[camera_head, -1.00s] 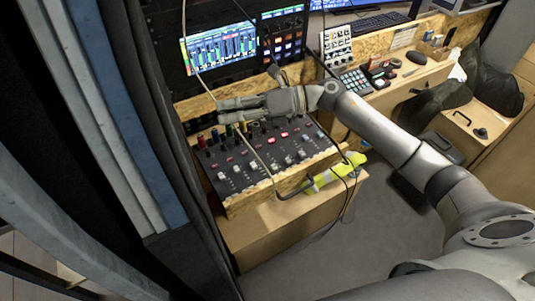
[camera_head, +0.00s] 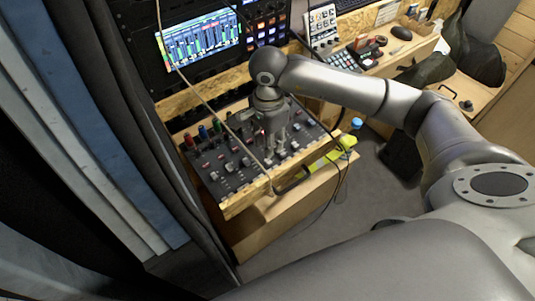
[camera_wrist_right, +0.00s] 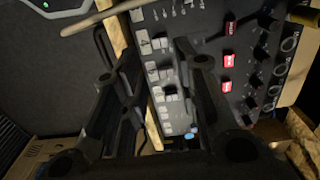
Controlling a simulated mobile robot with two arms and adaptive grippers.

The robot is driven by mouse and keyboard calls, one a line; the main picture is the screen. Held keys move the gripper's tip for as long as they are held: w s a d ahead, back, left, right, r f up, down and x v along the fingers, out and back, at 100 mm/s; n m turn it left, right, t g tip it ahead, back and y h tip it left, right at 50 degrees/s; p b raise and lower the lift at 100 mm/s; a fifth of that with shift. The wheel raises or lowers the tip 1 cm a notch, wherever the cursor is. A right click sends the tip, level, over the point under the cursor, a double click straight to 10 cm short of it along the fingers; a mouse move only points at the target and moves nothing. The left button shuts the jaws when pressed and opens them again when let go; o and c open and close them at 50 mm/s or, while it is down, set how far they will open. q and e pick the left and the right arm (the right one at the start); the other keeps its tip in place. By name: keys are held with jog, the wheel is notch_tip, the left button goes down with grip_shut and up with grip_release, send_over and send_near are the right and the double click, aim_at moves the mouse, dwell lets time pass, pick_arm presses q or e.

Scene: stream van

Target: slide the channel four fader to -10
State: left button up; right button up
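The black mixer (camera_head: 203,150) sits in a wooden frame, with coloured knobs at the back and pale fader caps (camera_head: 228,167) along the front. My right gripper (camera_head: 275,153) points down over the right half of the mixer's fader area. In the right wrist view, its two dark fingers (camera_wrist_right: 157,62) are apart, with a row of pale fader caps (camera_wrist_right: 170,97) and number squares (camera_wrist_right: 152,71) showing between them. Nothing is held. The channel four fader cannot be singled out; the gripper covers part of the row. My left gripper is not in view.
A pale cable (camera_head: 214,106) hangs across the mixer. A lit screen (camera_head: 200,40) stands behind, and a keypad (camera_head: 352,60) lies at the back right.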

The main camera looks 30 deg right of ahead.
aim_at(268, 160)
notch_tip(268, 160, down, 7)
jog(key=shift+f+p, duration=0.15)
jog(key=shift+p, duration=0.25)
grip_shut()
